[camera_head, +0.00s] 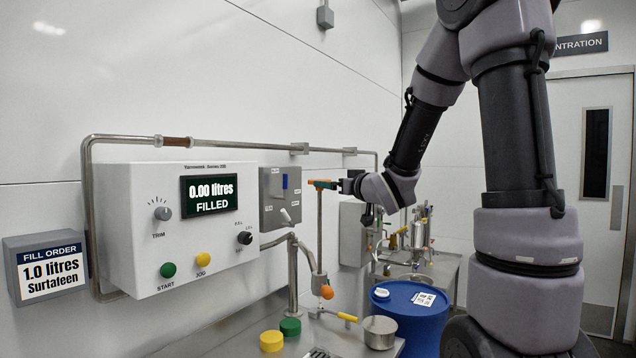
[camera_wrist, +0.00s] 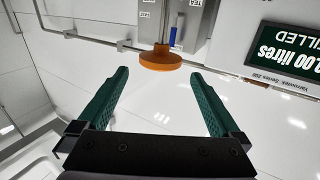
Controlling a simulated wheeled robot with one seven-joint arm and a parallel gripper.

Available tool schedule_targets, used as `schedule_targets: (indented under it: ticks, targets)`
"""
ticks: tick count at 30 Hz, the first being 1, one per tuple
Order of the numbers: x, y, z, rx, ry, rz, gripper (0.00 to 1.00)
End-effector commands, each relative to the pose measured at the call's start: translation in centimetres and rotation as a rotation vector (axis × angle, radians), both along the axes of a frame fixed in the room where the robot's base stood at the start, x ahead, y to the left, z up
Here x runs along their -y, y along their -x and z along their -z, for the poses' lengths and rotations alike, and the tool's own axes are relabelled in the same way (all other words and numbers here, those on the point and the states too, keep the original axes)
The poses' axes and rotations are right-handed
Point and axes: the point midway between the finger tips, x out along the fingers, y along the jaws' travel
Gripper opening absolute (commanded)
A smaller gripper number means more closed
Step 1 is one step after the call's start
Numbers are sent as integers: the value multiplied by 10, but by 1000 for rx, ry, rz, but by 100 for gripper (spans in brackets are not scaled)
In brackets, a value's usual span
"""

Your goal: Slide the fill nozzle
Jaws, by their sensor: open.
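The fill nozzle looks to be the slim upright metal rod (camera_head: 319,232) beside the filler, with an orange cap at its top and an orange knob (camera_head: 327,291) at its lower fitting. The orange top (camera_wrist: 155,58) shows as a round disc in the wrist view. My gripper (camera_head: 326,184) is level with the top of the rod in the head view. In the wrist view my gripper (camera_wrist: 158,74) is open, its green fingers on either side of the disc's line. The disc lies just beyond the fingertips, with gaps at both sides. Nothing is held.
A white control box (camera_head: 178,262) reads 0.00 litres, FILLED. A sign (camera_head: 50,268) reads 1.0 litres Surtafeen. A blue drum (camera_head: 412,318), a pan (camera_head: 380,332), a yellow cap (camera_head: 271,341) and a green cap (camera_head: 290,327) stand below. A pipe (camera_head: 240,144) runs along the wall.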

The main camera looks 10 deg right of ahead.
Motion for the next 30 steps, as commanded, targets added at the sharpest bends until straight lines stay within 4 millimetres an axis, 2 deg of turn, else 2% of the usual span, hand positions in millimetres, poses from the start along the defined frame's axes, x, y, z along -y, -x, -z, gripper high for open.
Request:
schedule_targets:
  ticks: [5, 12, 18, 24, 30]
  targets:
    - [-6, -16, 0, 5, -1, -7, 100]
    - [-21, -60, 0, 5, -1, -7, 100]
    - [-30, -89, 0, 4, -1, -5, 100]
    - [-34, -101, 0, 5, 0, -5, 100]
    - [-34, -102, -1, 6, 1, -4, 100]
